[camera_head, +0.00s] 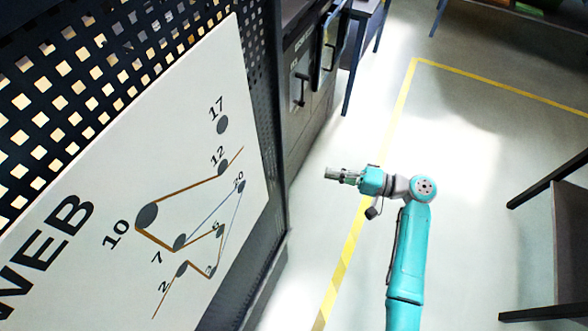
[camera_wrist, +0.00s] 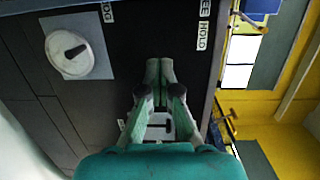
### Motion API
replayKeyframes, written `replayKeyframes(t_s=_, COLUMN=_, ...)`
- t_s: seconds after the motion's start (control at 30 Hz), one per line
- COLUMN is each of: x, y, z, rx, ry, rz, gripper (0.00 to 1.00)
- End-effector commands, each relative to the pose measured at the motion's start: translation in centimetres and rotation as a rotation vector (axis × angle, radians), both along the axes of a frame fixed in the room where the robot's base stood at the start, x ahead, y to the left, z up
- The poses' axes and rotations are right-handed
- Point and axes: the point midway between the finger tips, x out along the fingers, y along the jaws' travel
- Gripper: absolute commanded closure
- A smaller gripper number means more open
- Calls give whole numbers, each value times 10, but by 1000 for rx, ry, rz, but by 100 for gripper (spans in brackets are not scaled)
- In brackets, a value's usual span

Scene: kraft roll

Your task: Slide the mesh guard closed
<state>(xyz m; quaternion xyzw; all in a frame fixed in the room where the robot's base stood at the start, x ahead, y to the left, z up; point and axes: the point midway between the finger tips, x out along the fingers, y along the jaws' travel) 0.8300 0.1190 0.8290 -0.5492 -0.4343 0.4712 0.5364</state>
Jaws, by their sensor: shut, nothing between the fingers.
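A dark perforated mesh panel (camera_head: 35,100), which looks like the mesh guard, fills the left of the head view. It carries a white sign (camera_head: 190,110) with "WEB" and a threading diagram. I cannot tell from this view how far open the guard stands. My gripper (camera_head: 332,173) is shut and empty, held in the air to the right of the mesh panel and apart from it, pointing left. In the wrist view my gripper (camera_wrist: 160,63) shows its two fingertips together in front of a dark panel (camera_wrist: 120,35).
A dark cabinet front (camera_head: 295,125) with handles stands behind the mesh panel. A yellow floor line (camera_head: 385,135) runs past my arm. Dark furniture (camera_head: 570,225) stands at right; floor between is clear.

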Motion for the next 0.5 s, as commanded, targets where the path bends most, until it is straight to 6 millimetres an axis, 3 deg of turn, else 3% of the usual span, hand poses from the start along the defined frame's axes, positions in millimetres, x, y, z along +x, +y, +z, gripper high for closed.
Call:
replayKeyframes(t_s=0.1, x=8, y=-5, z=21, rx=34, ry=-19, rz=54, gripper=100)
replayKeyframes(t_s=0.27, x=10, y=-2, z=29, rx=51, ry=-26, rz=81, gripper=100)
replayKeyframes(t_s=0.5, x=13, y=32, z=29, rx=50, ry=-26, rz=83, gripper=100)
